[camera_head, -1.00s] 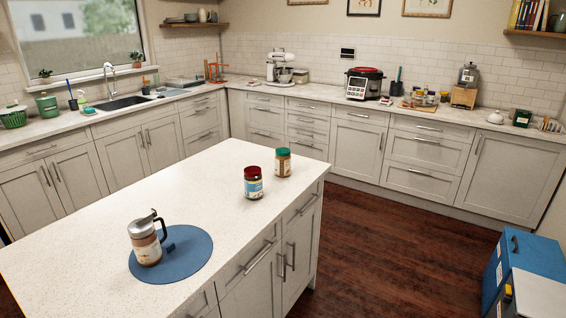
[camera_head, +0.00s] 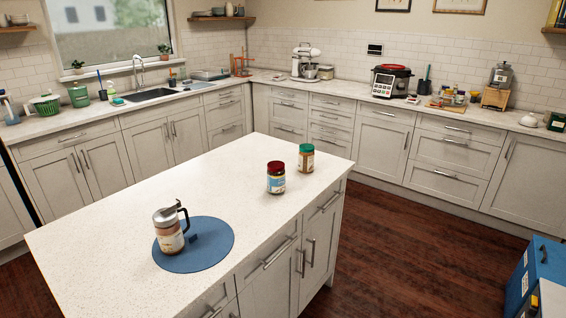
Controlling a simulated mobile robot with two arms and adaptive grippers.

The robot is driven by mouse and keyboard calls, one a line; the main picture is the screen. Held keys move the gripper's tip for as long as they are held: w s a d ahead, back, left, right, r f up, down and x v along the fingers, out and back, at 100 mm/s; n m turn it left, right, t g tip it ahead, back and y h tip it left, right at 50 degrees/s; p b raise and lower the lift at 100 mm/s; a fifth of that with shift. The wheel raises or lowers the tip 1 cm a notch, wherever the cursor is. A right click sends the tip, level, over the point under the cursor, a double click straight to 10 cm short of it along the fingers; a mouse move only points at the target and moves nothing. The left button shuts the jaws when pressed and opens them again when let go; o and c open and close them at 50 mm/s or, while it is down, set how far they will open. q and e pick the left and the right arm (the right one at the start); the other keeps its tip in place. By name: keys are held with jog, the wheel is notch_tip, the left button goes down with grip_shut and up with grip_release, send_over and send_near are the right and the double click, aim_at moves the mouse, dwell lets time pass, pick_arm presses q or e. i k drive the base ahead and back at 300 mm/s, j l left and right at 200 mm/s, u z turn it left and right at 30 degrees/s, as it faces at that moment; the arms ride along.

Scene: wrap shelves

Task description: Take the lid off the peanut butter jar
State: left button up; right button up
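Two lidded jars stand upright on the white island top near its far right corner. One jar (camera_head: 276,178) has a dark red lid and a blue and white label. The other jar (camera_head: 306,158) has a green lid and brownish contents, and stands just behind it to the right. Both lids are on. I cannot read the labels, so I cannot tell which is the peanut butter jar. Neither of my grippers is in view.
A metal-topped dispenser (camera_head: 168,230) with a label stands on a round blue mat (camera_head: 190,262) at the island's near part. The island top (camera_head: 110,230) is otherwise clear. Dark wooden floor (camera_head: 400,235) lies to its right, with a blue box (camera_head: 538,268) at the far right.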

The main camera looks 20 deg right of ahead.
aim_at(305, 160)
jog(key=i+l+u, duration=0.25)
jog(key=l, duration=0.25)
jog(key=l+u, duration=0.25)
jog(key=l, duration=0.25)
jog(key=i+l+u, duration=0.1)
jog(key=l+u, duration=0.2)
jog(key=l, duration=0.2)
